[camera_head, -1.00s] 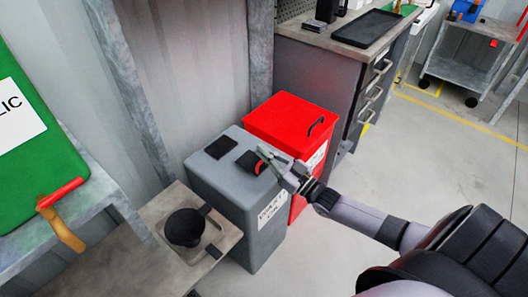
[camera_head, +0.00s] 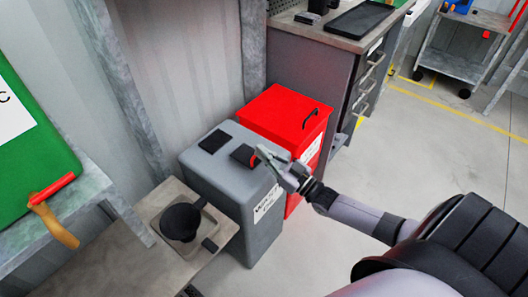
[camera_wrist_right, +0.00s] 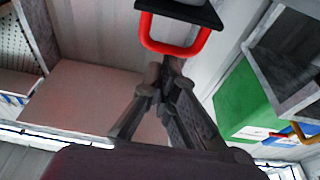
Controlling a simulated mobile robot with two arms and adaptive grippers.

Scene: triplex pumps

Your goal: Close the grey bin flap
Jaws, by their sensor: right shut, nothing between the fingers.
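The grey bin (camera_head: 225,190) stands beside the red bin, with a label on its front. On its top is a small dark flap (camera_head: 241,153) with a red loop handle (camera_head: 254,161). In the right wrist view the dark flap (camera_wrist_right: 185,10) and its red handle (camera_wrist_right: 172,48) show at the top. I cannot tell the flap's exact angle. My right gripper (camera_head: 262,152) is shut and empty at the handle. Its fingertips (camera_wrist_right: 172,65) lie close to the loop's near side; I cannot tell if they touch. My left gripper is not in view.
The red bin (camera_head: 284,118) with a black handle stands close behind. A second dark square (camera_head: 215,141) lies on the grey bin's top. A tray with a dark bowl (camera_head: 181,222) stands to the left. Open floor (camera_head: 420,135) lies to the right.

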